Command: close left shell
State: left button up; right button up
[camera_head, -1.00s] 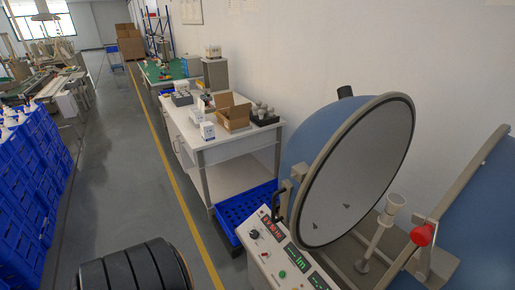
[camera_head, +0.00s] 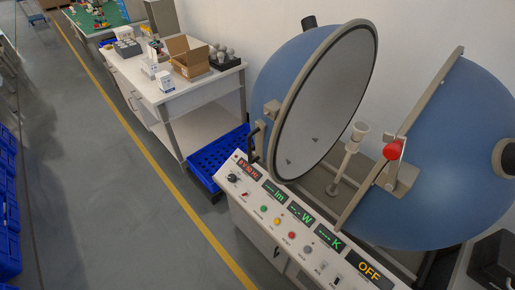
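The integrating sphere stands open at the right. Its left shell (camera_head: 277,62) is a blue half-dome with a grey rim and a pale inner face, tilted toward the right. A black handle (camera_head: 253,137) shows at its lower left. The right shell (camera_head: 447,170) is a blue half-dome, apart from the left one. Between them a pale lamp holder post (camera_head: 347,158) stands upright, with a wide gap around it. A red ball knob (camera_head: 392,151) sits on a bracket at the right shell's rim. Neither of my grippers is in view.
A control panel (camera_head: 300,226) with lit displays, one reading OFF, runs along the machine's front. A blue crate (camera_head: 206,172) sits on the floor beside it. A white table (camera_head: 196,95) holds an open cardboard box (camera_head: 188,58) and bulbs.

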aim_at(305, 98)
jog(key=z, duration=0.3)
jog(key=i+j+z, duration=0.15)
jog(key=j+z, duration=0.2)
jog(key=z, duration=0.15)
jog(key=j+z, duration=0.45)
jog(key=i+j+z, duration=0.1)
jog(key=j+z, duration=0.2)
jog(key=z, duration=0.2)
jog(key=j, duration=0.55)
jog(key=k+j+z, duration=0.15)
jog(key=j, duration=0.95)
jog(key=k+j+z, duration=0.15)
jog(key=j, duration=0.4)
